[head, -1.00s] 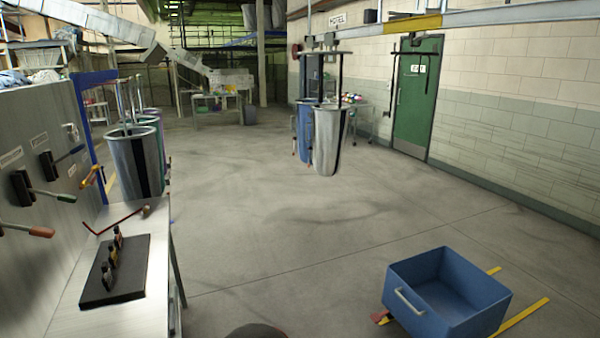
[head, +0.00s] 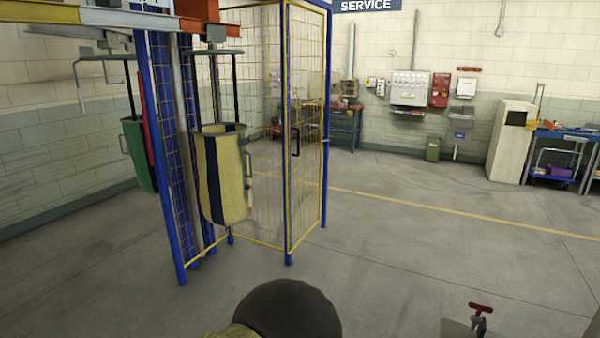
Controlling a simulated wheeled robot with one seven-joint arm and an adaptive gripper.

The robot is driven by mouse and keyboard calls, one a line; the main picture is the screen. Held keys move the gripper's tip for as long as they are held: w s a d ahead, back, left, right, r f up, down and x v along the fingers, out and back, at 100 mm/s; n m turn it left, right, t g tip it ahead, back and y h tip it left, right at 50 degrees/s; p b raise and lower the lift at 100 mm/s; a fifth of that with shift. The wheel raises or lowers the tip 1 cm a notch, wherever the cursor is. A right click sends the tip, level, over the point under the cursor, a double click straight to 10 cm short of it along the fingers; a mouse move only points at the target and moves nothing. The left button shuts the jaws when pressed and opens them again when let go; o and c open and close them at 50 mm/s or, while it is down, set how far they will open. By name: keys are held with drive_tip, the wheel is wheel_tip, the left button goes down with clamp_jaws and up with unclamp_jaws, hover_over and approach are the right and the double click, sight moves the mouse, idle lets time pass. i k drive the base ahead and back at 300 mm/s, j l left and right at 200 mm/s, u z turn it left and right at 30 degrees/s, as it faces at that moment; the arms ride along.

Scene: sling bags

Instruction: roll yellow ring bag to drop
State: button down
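A cream sling bag (head: 236,185) with a dark vertical stripe hangs upright from a dark hanger under the overhead rail (head: 130,18), at the left of the head view. A green bag (head: 137,155) hangs further left, partly hidden by blue posts. The drop place cannot be made out. My gripper is not in view. A dark rounded part at the bottom middle seems to be my own arm.
A blue-framed cage with yellow mesh (head: 305,150) stands behind and right of the cream bag. A red-handled fixture (head: 480,312) is at the bottom right. A cabinet (head: 510,145) and a blue workbench (head: 565,135) stand far right. The middle and right floor is open.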

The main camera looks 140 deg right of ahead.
sight(224, 161)
drive_tip(key=z, duration=4.4)
drive_tip(key=i+l, duration=0.15)
drive_tip(key=i, duration=0.8)
drive_tip(key=i+l, duration=0.15)
drive_tip(key=i, duration=0.75)
drive_tip(key=i+l, duration=0.15)
drive_tip(key=i, duration=0.8)
drive_tip(key=i+l, duration=0.15)
drive_tip(key=i, duration=0.75)
